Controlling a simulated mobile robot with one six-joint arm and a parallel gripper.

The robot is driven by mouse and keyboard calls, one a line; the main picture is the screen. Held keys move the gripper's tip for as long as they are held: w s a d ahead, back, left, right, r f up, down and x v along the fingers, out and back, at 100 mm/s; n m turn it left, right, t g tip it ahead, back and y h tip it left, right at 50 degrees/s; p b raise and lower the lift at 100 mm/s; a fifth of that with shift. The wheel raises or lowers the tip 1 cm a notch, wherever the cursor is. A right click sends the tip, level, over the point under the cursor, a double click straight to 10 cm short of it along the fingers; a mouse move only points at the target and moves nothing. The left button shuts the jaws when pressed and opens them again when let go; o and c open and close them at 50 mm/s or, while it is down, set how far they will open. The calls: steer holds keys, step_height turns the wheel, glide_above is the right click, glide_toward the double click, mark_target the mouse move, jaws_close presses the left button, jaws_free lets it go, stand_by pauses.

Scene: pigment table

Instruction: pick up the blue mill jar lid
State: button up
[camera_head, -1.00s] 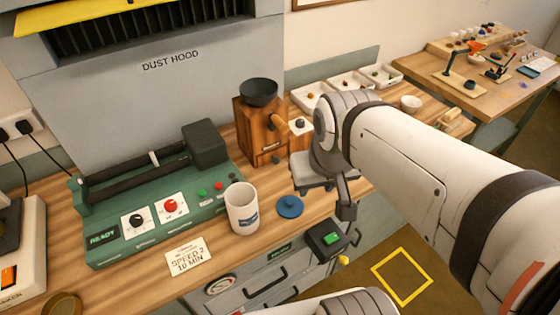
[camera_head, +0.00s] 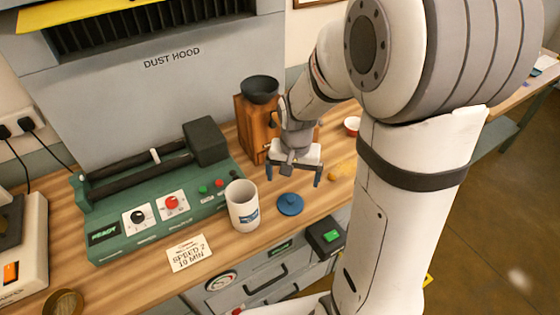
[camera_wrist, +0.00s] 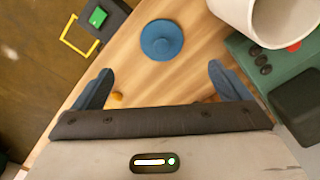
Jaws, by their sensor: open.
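The blue mill jar lid (camera_head: 290,204) lies flat on the wooden bench, its round knob facing up. It stands just right of the white jar (camera_head: 242,206), which is upright and open with a blue label. My gripper (camera_head: 293,177) is above the bench, behind the lid in the head view, and points down. Its fingers are open and empty. In the wrist view the lid (camera_wrist: 162,40) is beyond the two blue fingertips (camera_wrist: 160,82), roughly centred between them and not touched.
The green mill (camera_head: 165,205) stands left of the jar. A wooden grinder (camera_head: 250,130) with a dark bowl is behind my gripper. A paper card (camera_head: 189,252) lies in front. A black box with a green button (camera_head: 326,236) sits at the bench's front edge.

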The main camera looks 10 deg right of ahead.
glide_above(291, 198)
steer(key=shift+m+g, duration=0.3)
steer(key=shift+m, duration=0.1)
step_height(291, 198, down, 4)
steer(key=shift+a+f, duration=0.1)
steer(key=shift+f+p, duration=0.95)
steer(key=shift+f, duration=3)
steer(key=shift+c, duration=0.5)
steer(key=c, duration=1)
steer(key=shift+o, duration=0.2)
steer(key=shift+r, duration=0.1)
